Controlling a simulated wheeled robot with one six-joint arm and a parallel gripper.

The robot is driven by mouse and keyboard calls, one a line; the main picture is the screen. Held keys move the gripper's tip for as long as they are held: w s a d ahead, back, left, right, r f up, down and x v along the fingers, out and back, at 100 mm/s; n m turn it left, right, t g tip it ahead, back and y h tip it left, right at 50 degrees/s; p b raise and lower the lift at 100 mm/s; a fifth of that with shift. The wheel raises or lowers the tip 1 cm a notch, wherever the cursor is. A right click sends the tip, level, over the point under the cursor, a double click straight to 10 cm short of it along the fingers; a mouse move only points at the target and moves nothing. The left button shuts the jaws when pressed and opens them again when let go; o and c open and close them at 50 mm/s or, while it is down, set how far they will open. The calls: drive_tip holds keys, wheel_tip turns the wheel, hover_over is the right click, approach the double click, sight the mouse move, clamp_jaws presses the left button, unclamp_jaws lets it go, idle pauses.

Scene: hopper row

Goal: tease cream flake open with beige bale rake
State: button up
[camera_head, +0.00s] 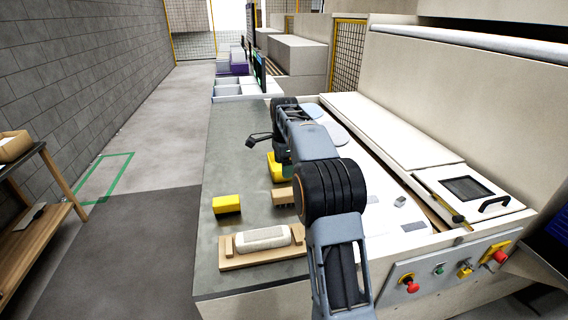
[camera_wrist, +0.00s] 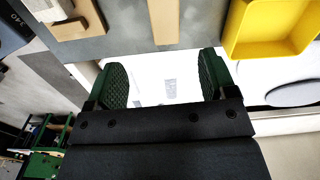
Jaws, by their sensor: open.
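The cream flake (camera_head: 263,238) is a pale, rounded block lying in a wooden cradle (camera_head: 262,261) at the near end of the grey counter. In the wrist view, a corner of the flake (camera_wrist: 45,8) shows at the top left. The beige bale rake (camera_head: 283,195) is a tan block with dark teeth, partly hidden by my arm. In the wrist view, a tan strip that looks like the rake (camera_wrist: 164,20) runs in from the top edge, beyond the gap between my fingers. My gripper (camera_wrist: 162,75) is open and empty, with green padded fingers.
A yellow block with a black underside (camera_head: 227,206) stands left of the rake. A yellow bin (camera_wrist: 272,28) is right of the tan strip. A white surface (camera_head: 385,215) with small grey pieces borders the counter. A button panel (camera_head: 450,270) is at the front right.

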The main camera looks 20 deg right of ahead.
sight(285, 191)
drive_tip(key=shift+m, duration=0.4)
drive_tip(key=f, duration=1.4)
drive_tip(key=shift+w+d+p, duration=0.25)
drive_tip(key=shift+w+p, duration=0.05)
drive_tip(key=shift+w, duration=0.1)
drive_tip(key=shift+f, duration=0.1)
drive_tip(key=shift+c, duration=0.3)
drive_tip(key=c, duration=0.9)
drive_tip(key=o, duration=0.6)
drive_tip(key=shift+r, duration=0.25)
